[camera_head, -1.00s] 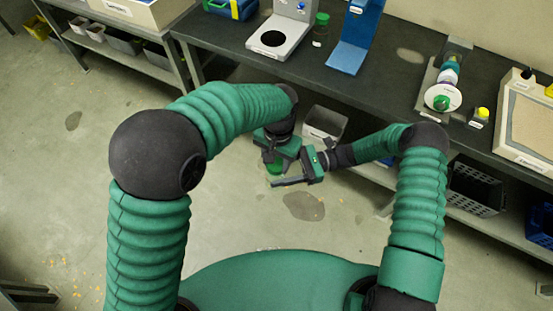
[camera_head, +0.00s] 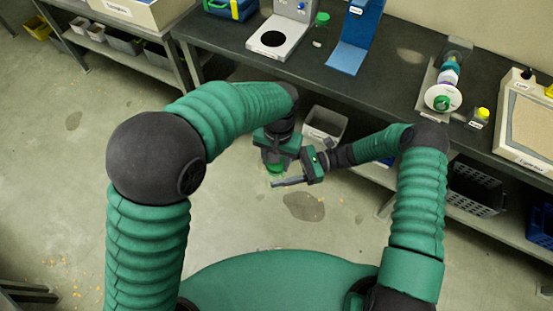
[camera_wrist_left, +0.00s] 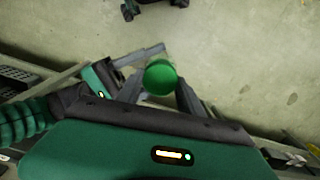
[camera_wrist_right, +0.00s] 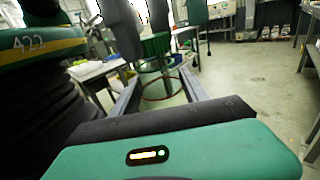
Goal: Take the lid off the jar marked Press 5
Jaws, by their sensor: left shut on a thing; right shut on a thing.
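A clear jar (camera_wrist_right: 163,85) shows in the right wrist view between the fingers of my right gripper (camera_head: 278,183), which is shut on it. A round green lid (camera_wrist_left: 160,77) sits above the jar, between the fingers of my left gripper (camera_wrist_left: 160,92), which is shut on it. The left gripper comes down from above, the right one from the side. In the head view the lid (camera_head: 275,169) is small and partly covered by the grippers. I cannot tell whether lid and jar still touch. No marking on this jar is readable.
Both grippers are in front of the dark bench (camera_head: 385,75), over open floor. Another green-lidded jar (camera_head: 321,20) stands on the bench beside a blue stand (camera_head: 346,58).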

